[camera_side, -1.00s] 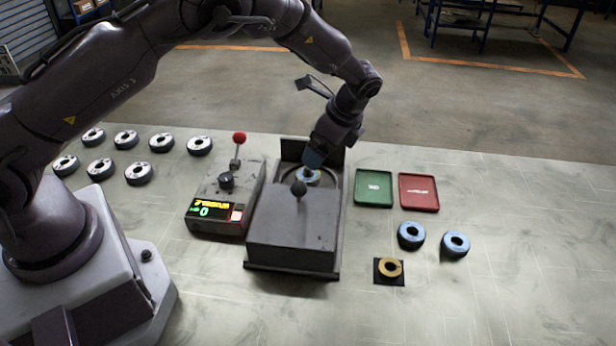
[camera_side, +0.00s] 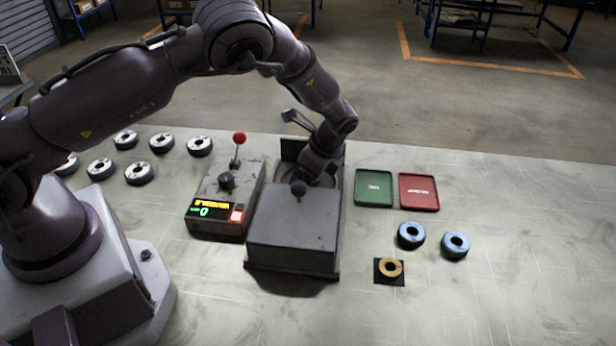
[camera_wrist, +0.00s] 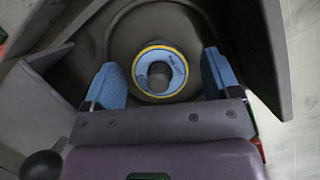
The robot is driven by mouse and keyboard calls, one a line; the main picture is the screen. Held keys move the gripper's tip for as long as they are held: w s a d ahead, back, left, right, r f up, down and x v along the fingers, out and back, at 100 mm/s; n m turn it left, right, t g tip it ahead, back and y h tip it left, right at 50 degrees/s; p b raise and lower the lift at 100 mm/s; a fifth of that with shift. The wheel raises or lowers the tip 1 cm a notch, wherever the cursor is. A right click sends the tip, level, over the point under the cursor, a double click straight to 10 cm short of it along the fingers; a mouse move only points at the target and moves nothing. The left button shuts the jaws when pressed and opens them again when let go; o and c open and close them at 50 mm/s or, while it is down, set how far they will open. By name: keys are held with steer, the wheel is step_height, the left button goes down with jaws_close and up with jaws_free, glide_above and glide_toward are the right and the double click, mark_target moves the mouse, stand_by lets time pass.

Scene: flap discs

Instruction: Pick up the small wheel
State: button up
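A small wheel (camera_wrist: 179,72), pale blue-white with a yellow rim, lies in the round dark recess (camera_wrist: 120,35) of the machine, around a grey centre post (camera_wrist: 159,75). My gripper (camera_wrist: 163,80) is open, with one blue finger on each side of the wheel. There seems to be a gap between each finger and the rim. In the side view my gripper (camera_side: 311,181) is low in the machine (camera_side: 291,242), and the arm hides the wheel there.
A black ball knob (camera_side: 298,188) stands close in front of my gripper. A control box (camera_side: 220,200) with a red-topped lever is to the left. Green (camera_side: 374,188) and red (camera_side: 419,192) trays, two blue wheels (camera_side: 411,236) and a brass-coloured ring (camera_side: 391,267) lie right. Several grey-white wheels (camera_side: 139,173) lie left.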

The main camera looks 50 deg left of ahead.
steer(key=c, duration=0.8)
step_height(320, 180, up, 15)
steer(key=w+d+n+h, duration=0.1)
steer(key=w+n+h, duration=0.1)
steer(key=n, duration=0.4)
steer(key=w+d+n+g+h, duration=0.1)
steer(key=w+d+n+h, duration=0.1)
steer(key=n, duration=0.4)
steer(key=w+d+n+g+h, duration=0.1)
steer(key=w+d+n+h, duration=0.1)
steer(key=w+n, duration=0.2)
steer(key=shift+w+d+f+n, duration=0.25)
steer(key=shift+w+f+n, duration=0.1)
steer(key=shift+n, duration=0.65)
steer(key=shift+w+d+n+t+h, duration=0.25)
steer(key=shift+w+d+n+h, duration=0.15)
steer(key=shift+n, duration=0.85)
steer(key=shift+w+d+n+t+h, duration=0.35)
steer(key=shift+w+n, duration=0.2)
steer(key=shift+n, duration=0.65)
steer(key=shift+w+d+n+t+h, duration=0.25)
steer(key=shift+w+d+n, duration=0.2)
steer(key=shift+n, duration=0.8)
steer(key=shift+d, duration=0.1)
